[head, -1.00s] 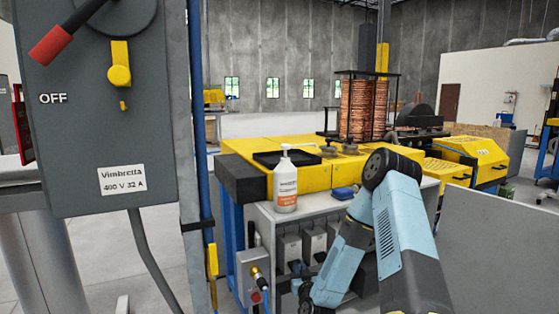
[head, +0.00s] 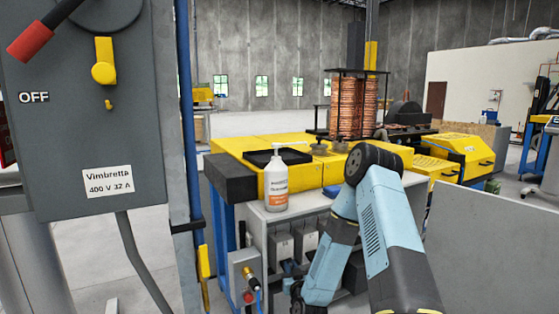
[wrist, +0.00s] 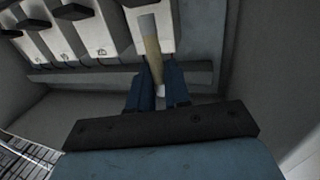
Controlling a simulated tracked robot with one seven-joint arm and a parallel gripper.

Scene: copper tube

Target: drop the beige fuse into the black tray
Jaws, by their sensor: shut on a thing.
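The beige fuse (wrist: 153,48) is a slim tube with a grey end, seen in the wrist view between the blue fingers of my gripper (wrist: 158,75). My gripper is shut on it inside a grey shelf space, in front of pale boxes. Whether the fuse's far end touches a box, I cannot tell. The black tray (head: 250,160) lies on the yellow bench top in the head view, partly hidden by a white bottle. In the head view my gripper cannot be made out; my arm reaches down toward the shelf under the bench.
The white pump bottle (head: 276,187) stands on the grey shelf unit (head: 330,205), in front of the tray. Several pale boxes (head: 281,246) stand inside the unit. A grey switch cabinet (head: 75,130) blocks the left. A grey panel (head: 490,240) stands at the right.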

